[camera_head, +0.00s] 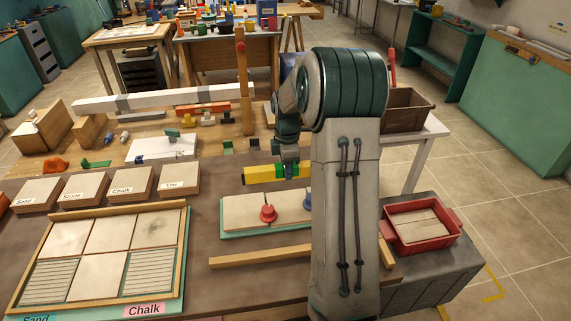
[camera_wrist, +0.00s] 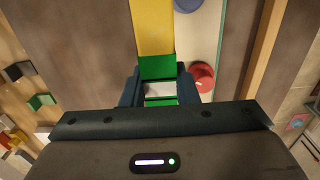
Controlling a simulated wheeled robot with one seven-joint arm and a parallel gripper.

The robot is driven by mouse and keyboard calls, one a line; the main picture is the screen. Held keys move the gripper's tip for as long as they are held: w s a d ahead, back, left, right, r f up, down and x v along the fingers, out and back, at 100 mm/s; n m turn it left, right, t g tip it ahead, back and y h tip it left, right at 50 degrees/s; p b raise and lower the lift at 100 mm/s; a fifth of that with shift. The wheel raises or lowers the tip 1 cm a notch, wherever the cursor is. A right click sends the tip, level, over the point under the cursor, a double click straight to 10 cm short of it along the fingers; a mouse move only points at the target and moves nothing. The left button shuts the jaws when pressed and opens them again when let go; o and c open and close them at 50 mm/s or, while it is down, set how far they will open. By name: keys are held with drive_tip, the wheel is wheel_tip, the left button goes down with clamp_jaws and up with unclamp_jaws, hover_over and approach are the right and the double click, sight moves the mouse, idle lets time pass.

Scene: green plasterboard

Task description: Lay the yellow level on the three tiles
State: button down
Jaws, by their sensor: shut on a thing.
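The yellow level (camera_head: 262,174) has green sections and is gripped crosswise. My gripper (camera_head: 288,165) is shut on it at a green part. In the wrist view the level (camera_wrist: 152,28) runs away from between the fingers (camera_wrist: 160,88). Pale tiles (camera_head: 239,211) lie in a row on a teal base (camera_head: 250,233), nearer the head camera than the level. A red knob (camera_head: 268,214) and a blue knob (camera_head: 307,203) stand on the tiles. The level appears beside the row's far edge; its height is unclear. My arm hides the row's right end.
A wooden strip (camera_head: 260,257) lies in front of the tile row. A framed tile panel (camera_head: 50,243) is at the left, with labelled tile stacks (camera_head: 85,187) behind it. Small blocks and a white beam (camera_head: 160,99) are farther back. A red bin (camera_head: 388,229) stands at the right.

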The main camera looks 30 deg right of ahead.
drive_tip(key=shift+d, duration=0.1)
drive_tip(key=shift+f+b, duration=0.4)
drive_tip(key=shift+f, duration=0.2)
drive_tip(key=shift+f+b, duration=2.1)
drive_tip(key=shift+f, duration=1.2)
drive_tip(key=shift+f, duration=0.3)
drive_tip(key=c, duration=1.1)
unclamp_jaws()
drive_tip(key=shift+o, duration=0.2)
wheel_tip(320, 180, up, 14)
drive_tip(key=shift+f+b, duration=0.1)
drive_tip(key=shift+b, duration=0.5)
